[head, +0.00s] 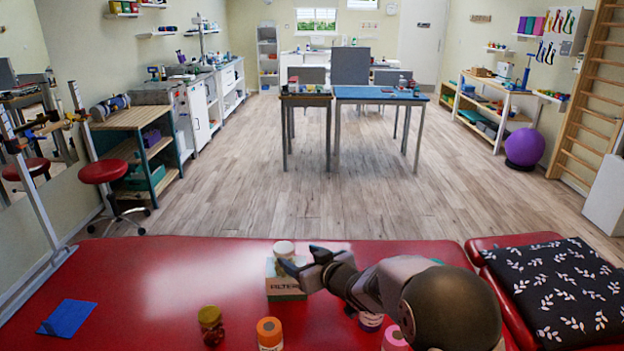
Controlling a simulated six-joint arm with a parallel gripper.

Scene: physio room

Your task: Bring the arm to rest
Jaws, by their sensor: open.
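My gripper (308,265) is at the end of my arm, which reaches in from the lower right of the head view. Its jaws are open and point left, in front of or just above a box marked FILTER (285,288). I cannot tell whether they touch the box. No object shows between the jaws. The box stands on the red padded table (150,275), and a white round lid or jar (284,248) shows at its top. My arm hides part of the table to the right of the box.
A jar with a yellow lid (211,325), an orange-topped container (270,333) and a pink-topped roll (395,338) stand near the front edge. A purple-banded item (371,321) is partly under my arm. A blue cloth (67,318) lies left.

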